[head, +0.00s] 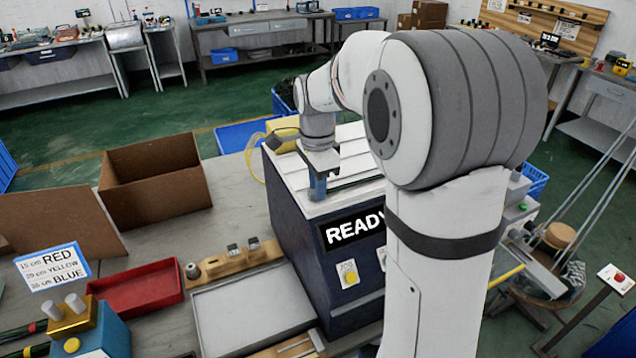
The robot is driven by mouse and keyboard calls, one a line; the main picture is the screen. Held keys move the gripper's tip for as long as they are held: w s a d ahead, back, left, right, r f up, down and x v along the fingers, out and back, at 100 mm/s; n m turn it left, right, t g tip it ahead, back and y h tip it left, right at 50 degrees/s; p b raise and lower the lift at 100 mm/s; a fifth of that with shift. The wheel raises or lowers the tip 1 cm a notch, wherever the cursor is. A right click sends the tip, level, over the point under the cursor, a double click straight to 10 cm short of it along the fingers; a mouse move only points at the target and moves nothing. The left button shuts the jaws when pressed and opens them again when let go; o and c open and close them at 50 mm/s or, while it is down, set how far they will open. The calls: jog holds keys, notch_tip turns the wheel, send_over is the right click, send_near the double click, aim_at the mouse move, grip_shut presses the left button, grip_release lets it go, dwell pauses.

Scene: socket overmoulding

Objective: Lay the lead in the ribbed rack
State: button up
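My gripper (318,186) is at the end of my arm, pointing down over the white ribbed top (352,186) of the dark blue cabinet. Its fingertips are small and partly hidden, so I cannot tell whether it is open or shut or holds a lead. Black leads with red and yellow bands (28,329) lie at the lower left edge, partly out of view. The white ribbed top may be the ribbed rack; no other ribbed rack is clearly visible. My arm hides the right part of the cabinet, which shows "READY".
A blue block with a brass top and two grey pins (103,335) stands at lower left, near a red tray (140,290). A grey tray (255,308) lies before a wooden fixture (236,262). An open cardboard box (160,205) stands behind; a yellow hose (249,160) loops beside the cabinet.

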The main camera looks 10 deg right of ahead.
jog(key=o, duration=0.5)
